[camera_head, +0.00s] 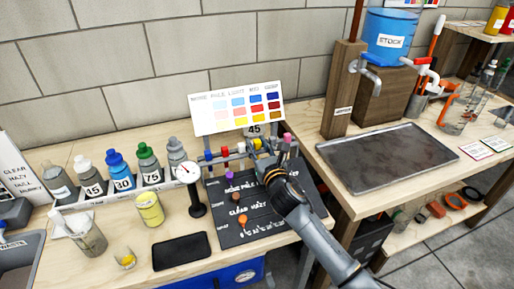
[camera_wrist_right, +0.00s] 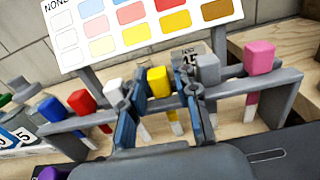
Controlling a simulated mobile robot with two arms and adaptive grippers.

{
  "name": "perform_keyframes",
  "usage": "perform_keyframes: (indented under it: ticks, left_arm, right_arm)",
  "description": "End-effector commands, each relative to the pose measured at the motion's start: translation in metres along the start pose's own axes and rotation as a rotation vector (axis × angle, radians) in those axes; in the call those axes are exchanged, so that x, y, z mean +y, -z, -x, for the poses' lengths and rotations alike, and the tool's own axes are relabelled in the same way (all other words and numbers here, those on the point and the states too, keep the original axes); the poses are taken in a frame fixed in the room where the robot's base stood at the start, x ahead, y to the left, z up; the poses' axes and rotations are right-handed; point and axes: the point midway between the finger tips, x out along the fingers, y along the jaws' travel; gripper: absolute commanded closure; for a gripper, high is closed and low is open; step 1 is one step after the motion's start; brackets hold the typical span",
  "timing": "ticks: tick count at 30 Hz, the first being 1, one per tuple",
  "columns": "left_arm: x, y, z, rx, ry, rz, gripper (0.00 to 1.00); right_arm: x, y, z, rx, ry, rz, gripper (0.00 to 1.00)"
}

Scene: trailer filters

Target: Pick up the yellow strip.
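The yellow strip (camera_wrist_right: 159,82) stands upright in a grey rack (camera_wrist_right: 285,82), its yellow cap on top and its lower part showing below the rack bar. In the right wrist view my right gripper (camera_wrist_right: 165,100) is open, with one finger on each side of the yellow strip. Gaps show between the cap and the fingers. In the head view my right gripper (camera_head: 266,163) is at the rack and hides much of its right part. My left gripper is in neither view.
White (camera_wrist_right: 116,90) and grey (camera_wrist_right: 207,68) strips stand close on either side of the fingers. Red (camera_wrist_right: 81,102), blue (camera_wrist_right: 51,108) and pink (camera_wrist_right: 261,57) strips are farther out. A colour chart (camera_head: 237,106) stands behind; a gauge (camera_head: 189,175) stands left.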

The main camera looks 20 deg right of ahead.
Motion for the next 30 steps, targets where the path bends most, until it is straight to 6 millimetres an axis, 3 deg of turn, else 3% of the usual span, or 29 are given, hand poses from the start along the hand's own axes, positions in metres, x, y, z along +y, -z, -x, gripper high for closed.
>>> perform_keyframes:
  ticks: [8, 12, 23, 30]
  left_arm:
    - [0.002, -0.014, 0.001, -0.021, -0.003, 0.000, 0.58]
    - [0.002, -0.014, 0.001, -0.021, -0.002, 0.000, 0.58]
    - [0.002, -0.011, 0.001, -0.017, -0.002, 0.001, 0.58]
    - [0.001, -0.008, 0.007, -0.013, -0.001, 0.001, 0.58]
  right_arm:
    - [0.000, 0.001, -0.004, 0.001, 0.000, 0.000, 0.70]
    - [0.000, 0.000, -0.003, 0.001, 0.000, 0.000, 0.95]
    - [0.000, -0.001, -0.003, 0.000, 0.000, 0.000, 0.95]
    - [-0.001, -0.022, -0.004, -0.004, -0.001, 0.004, 0.95]
